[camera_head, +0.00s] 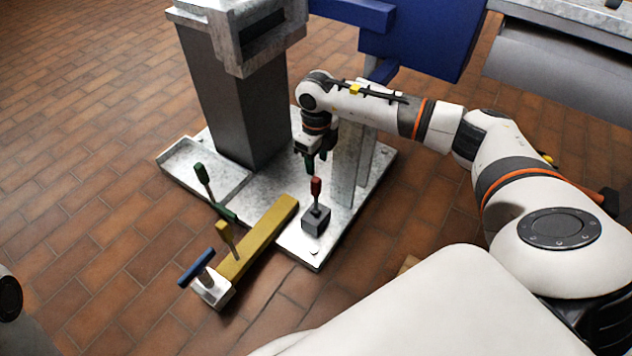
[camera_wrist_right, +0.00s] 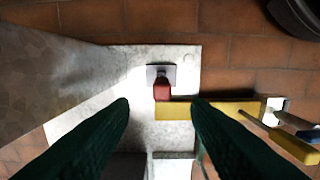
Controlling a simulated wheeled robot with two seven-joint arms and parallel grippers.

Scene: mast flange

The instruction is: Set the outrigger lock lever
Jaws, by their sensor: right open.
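A red-handled lever (camera_head: 316,189) stands on a small grey block (camera_head: 316,222) on the metal base plate. A yellow-handled lever (camera_head: 226,237) rises from the yellow beam (camera_head: 262,236), and a green-handled lever (camera_head: 203,178) stands on the plate's left part. I cannot tell which is the outrigger lock lever. My right gripper (camera_head: 316,164) is open and empty, pointing down behind and above the red handle. In the right wrist view, the red handle (camera_wrist_right: 162,89) shows ahead, between the dark green fingers (camera_wrist_right: 160,108), apart from them. My left gripper is not in view.
A blue T-handle (camera_head: 196,266) sits on a pale block at the beam's near end. A grey mast column (camera_head: 235,110) rises behind the levers, and a thin upright metal post (camera_head: 347,165) stands just right of my right gripper.

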